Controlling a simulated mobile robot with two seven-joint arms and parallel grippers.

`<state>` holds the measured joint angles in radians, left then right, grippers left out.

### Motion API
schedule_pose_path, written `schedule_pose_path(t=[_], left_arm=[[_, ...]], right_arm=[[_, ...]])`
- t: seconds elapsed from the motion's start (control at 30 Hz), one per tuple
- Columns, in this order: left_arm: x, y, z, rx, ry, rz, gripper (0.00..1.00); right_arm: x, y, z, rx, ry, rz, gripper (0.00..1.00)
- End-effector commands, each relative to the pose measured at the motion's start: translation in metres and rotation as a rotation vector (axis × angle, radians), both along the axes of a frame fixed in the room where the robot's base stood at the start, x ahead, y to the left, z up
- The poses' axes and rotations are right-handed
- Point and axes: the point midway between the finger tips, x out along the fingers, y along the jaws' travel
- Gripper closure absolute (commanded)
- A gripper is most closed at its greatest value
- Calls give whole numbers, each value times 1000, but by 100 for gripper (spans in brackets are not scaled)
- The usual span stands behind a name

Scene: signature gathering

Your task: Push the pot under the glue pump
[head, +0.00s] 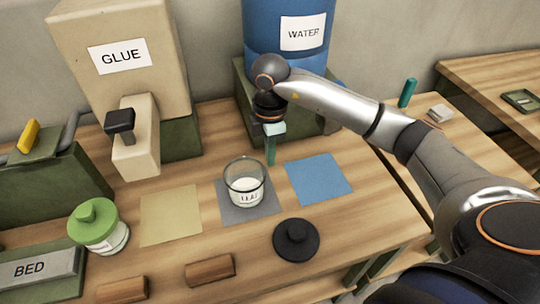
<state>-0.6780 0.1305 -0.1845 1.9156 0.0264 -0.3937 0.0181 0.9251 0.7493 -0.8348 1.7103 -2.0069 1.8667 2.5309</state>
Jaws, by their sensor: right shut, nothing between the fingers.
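The pot, a clear glass jar (245,183) with white contents and a label partly reading "LEAF", stands upright and lidless on the grey mat (265,206). The glue pump, a beige dispenser (122,60) marked GLUE with a black knob (120,121) on its spout block (136,150), stands to the left at the back. A tan mat (170,215) lies in front of it. My right gripper (271,160) points down just behind and right of the jar, apart from it, shut and empty. My left gripper is not in view.
A blue WATER tank (290,30) stands behind my right gripper. A blue mat (318,179) lies to the right, and a black lid (296,240) in front. A green-lidded jar (98,226) and wooden blocks (209,270) are at front left.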

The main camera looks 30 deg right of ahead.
Motion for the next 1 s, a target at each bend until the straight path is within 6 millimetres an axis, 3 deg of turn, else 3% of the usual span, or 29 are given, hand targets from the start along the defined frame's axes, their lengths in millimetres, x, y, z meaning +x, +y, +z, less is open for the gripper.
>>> schedule_pose_path(t=[0.17,0.23,0.4,1.0], left_arm=[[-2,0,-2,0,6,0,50],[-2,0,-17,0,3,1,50],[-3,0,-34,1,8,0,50],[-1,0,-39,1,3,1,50]], right_arm=[[-2,0,-37,-1,5,-1,100],[-1,0,-55,0,2,1,100],[0,0,-75,0,0,0,100],[0,0,-83,0,0,0,100]])
